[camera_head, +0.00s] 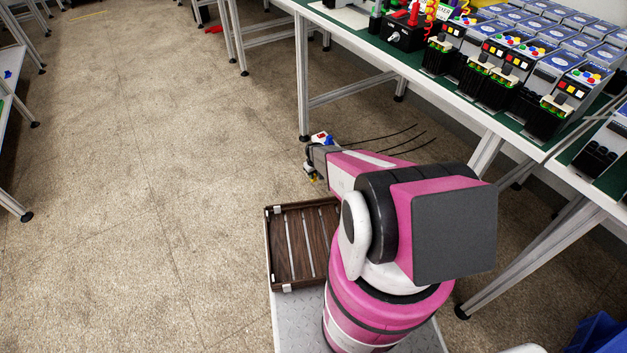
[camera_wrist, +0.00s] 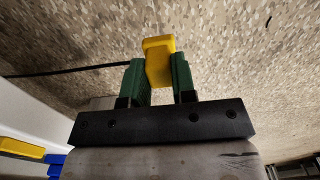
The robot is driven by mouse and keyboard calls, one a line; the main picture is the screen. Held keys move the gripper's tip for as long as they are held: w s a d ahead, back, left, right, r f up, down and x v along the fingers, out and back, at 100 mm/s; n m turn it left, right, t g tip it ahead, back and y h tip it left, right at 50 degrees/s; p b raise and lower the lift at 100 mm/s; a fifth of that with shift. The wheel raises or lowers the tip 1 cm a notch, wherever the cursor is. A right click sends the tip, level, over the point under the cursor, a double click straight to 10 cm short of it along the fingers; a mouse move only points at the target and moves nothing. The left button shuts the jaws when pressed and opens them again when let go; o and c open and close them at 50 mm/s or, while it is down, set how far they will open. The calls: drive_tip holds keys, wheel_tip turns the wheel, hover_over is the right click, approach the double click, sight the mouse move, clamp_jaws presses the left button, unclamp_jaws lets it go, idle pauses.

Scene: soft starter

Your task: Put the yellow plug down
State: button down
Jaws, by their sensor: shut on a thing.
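The yellow plug (camera_wrist: 159,58) is between the two green fingers of my gripper (camera_wrist: 159,80) in the wrist view. The fingers are shut on its sides, and its upper end sticks out beyond them. In the head view my gripper (camera_head: 311,172) is in front of my arm, over the floor near the far edge of the brown slatted tray (camera_head: 268,245).
The tray looks empty, though my arm hides its right part. A green-topped workbench (camera_head: 400,62) with several soft starters (camera_head: 490,75) stands at the right. Thin black wires (camera_head: 385,140) show beyond my arm. Open floor (camera_head: 130,200) lies to the left.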

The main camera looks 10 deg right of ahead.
drive_tip(key=shift+f, duration=1.95)
drive_tip(key=shift+f, duration=0.6)
drive_tip(key=c, duration=0.9)
unclamp_jaws()
drive_tip(key=shift+c, duration=0.2)
wheel_tip(320, 180, up, 13)
drive_tip(key=s+r+m, duration=0.1)
drive_tip(key=s+r, duration=0.7)
drive_tip(key=r, duration=0.5)
drive_tip(key=s+r+m, duration=0.2)
drive_tip(key=s+r, duration=0.7)
drive_tip(key=r, duration=0.4)
drive_tip(key=s+r+m, duration=0.1)
drive_tip(key=s+r, duration=0.8)
drive_tip(key=r, duration=0.4)
drive_tip(key=shift+s+r+m, duration=0.15)
drive_tip(key=shift+m, duration=0.15)
